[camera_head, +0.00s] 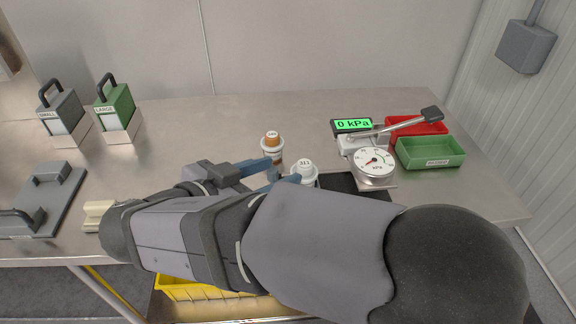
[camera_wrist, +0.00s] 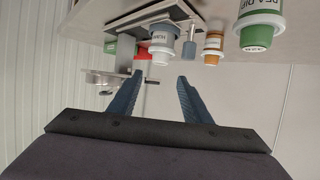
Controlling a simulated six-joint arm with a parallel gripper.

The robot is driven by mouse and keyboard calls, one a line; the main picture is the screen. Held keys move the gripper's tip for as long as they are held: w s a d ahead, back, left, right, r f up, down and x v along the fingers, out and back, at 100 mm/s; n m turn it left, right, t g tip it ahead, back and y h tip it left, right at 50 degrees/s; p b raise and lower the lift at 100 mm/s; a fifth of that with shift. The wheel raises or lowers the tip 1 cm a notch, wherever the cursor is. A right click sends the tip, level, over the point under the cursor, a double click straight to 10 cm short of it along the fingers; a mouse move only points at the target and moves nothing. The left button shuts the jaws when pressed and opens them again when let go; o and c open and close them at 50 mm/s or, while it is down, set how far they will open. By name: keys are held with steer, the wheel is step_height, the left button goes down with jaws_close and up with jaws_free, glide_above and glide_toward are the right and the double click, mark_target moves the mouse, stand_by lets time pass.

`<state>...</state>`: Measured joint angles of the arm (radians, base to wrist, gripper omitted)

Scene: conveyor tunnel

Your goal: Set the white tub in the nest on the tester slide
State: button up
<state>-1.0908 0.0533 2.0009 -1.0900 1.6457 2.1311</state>
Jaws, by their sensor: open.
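A white tub (camera_head: 304,171) with a printed lid stands on the bench, left of the tester. In the wrist view a white tub with a grey-blue label (camera_wrist: 164,42) appears beyond my fingertips and looks like the same one. My gripper (camera_head: 286,171) is open and its fingertips are close to the tub. In the wrist view my gripper (camera_wrist: 158,78) shows empty space between its fingers. The tester has a round kPa gauge (camera_head: 374,163), a lever (camera_head: 395,124) and a display (camera_head: 352,126) reading 0 kPa. A black plate (camera_head: 342,183) lies beside it. My arm partly hides this area, and I cannot make out the nest.
An orange-topped tub (camera_head: 272,142) stands just behind the white one. A green tub (camera_wrist: 258,28) shows in the wrist view. Green (camera_head: 430,152) and red (camera_head: 416,127) trays sit at right. Handled SMALL (camera_head: 62,110) and LARGE (camera_head: 115,107) blocks stand at left.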

steer(key=shift+v, duration=0.9)
steer(key=shift+d, duration=0.1)
steer(key=s+d+r+n+g+y+p, duration=0.2)
steer(key=d+r+n+g+p, duration=0.3)
steer(key=p, duration=0.7)
steer(key=s+d+r+n+g+y+p, duration=0.1)
steer(key=s+d+r+g+p, duration=0.15)
steer(key=d+p, duration=0.65)
steer(key=s+r+n+g+y+p, duration=0.2)
steer(key=r+y+p, duration=0.4)
steer(key=p, duration=1.8)
step_height(320, 180, up, 7)
steer(key=shift+s+f+n+y, duration=0.3)
steer(key=shift+s+n, duration=0.2)
steer(key=shift+s, duration=0.6)
